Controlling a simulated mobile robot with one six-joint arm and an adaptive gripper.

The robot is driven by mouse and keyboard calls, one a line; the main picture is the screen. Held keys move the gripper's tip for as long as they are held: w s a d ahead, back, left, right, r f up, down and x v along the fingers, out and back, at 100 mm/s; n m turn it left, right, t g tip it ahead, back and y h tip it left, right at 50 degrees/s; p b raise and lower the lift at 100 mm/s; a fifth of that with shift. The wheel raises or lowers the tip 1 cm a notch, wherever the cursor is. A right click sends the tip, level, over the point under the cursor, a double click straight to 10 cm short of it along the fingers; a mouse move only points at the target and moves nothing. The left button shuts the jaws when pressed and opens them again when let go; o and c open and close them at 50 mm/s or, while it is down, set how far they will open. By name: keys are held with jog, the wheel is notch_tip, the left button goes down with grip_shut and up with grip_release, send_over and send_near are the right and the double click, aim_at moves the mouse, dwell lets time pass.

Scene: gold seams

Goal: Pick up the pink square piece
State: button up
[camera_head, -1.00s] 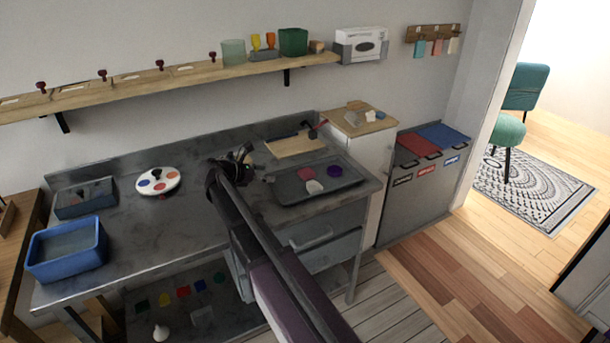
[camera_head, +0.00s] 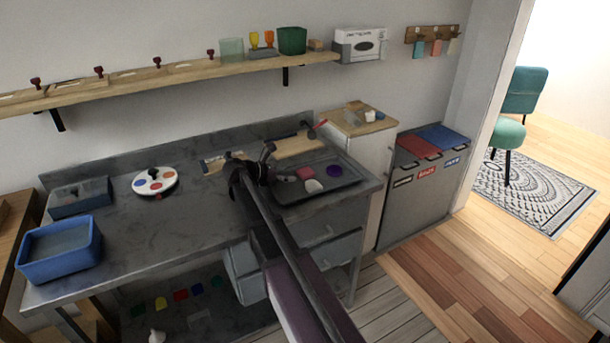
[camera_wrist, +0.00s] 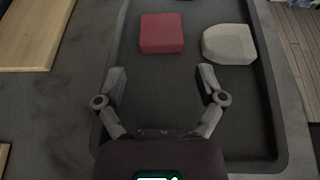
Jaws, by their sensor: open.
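The pink square piece (camera_head: 305,173) lies flat in the dark grey tray (camera_head: 345,181) on the metal workbench. It shows as a reddish-pink block with rounded corners in the wrist view (camera_wrist: 162,33). My gripper (camera_head: 268,160) is over the left part of the tray in the head view. In the wrist view my gripper (camera_wrist: 161,80) is open and empty. Its two fingers are spread wide, and the pink piece is beyond the fingertips, roughly centred between them. Nothing hides the pink piece in the wrist view.
A pale rounded piece (camera_wrist: 229,44) lies just right of the pink one. A purple piece (camera_head: 334,171) is farther right in the tray. The tray has a raised rim. A wooden board (camera_head: 298,146) lies behind it. A blue bin (camera_head: 58,252) stands at the bench's left.

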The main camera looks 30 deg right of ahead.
aim_at(300, 173)
jog(key=shift+d, duration=0.1)
jog(key=shift+r+b+x, duration=0.2)
jog(key=shift+b+x, duration=0.6)
jog(key=shift+x, duration=1.7)
jog(key=shift+s+d, duration=0.1)
jog(key=c, duration=1)
jog(key=shift+r, duration=0.2)
notch_tip(300, 173, up, 3)
jog(key=p, duration=0.3)
jog(key=shift+f, duration=0.15)
jog(key=s+d, duration=0.3)
jog(key=d, duration=0.1)
jog(key=s+d+r+p, duration=0.1)
jog(key=s+d, duration=0.2)
jog(key=d, duration=0.2)
jog(key=s+d+r+p, duration=0.1)
jog(key=s+d, duration=0.1)
jog(key=d, duration=0.2)
jog(key=shift+s+d, duration=0.2)
jog(key=shift+s, duration=0.2)
